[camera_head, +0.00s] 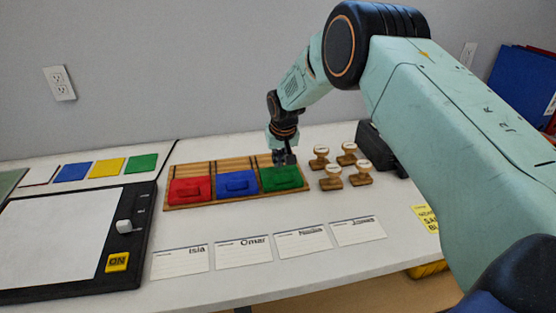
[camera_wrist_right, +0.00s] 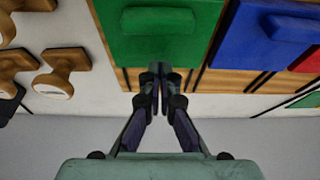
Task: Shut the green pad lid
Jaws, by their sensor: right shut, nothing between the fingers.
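The green pad (camera_head: 282,179) sits at the right end of a wooden tray (camera_head: 190,206). Its green lid (camera_wrist_right: 165,50) has a raised green handle and appears to lie flat over the pad, level with the blue and red ones. My right gripper (camera_head: 285,158) is shut and empty at the far edge of the green pad. In the right wrist view its closed fingertips (camera_wrist_right: 158,72) are by that lid edge; I cannot tell whether they touch it. My left gripper is not in view.
The blue pad (camera_head: 237,184) and red pad (camera_head: 189,190) share the tray. Several wooden stamps (camera_head: 332,178) stand close on the right. Name cards (camera_head: 243,252) lie in front, a black-framed board (camera_head: 70,240) at left. Bare table lies between tray and cards.

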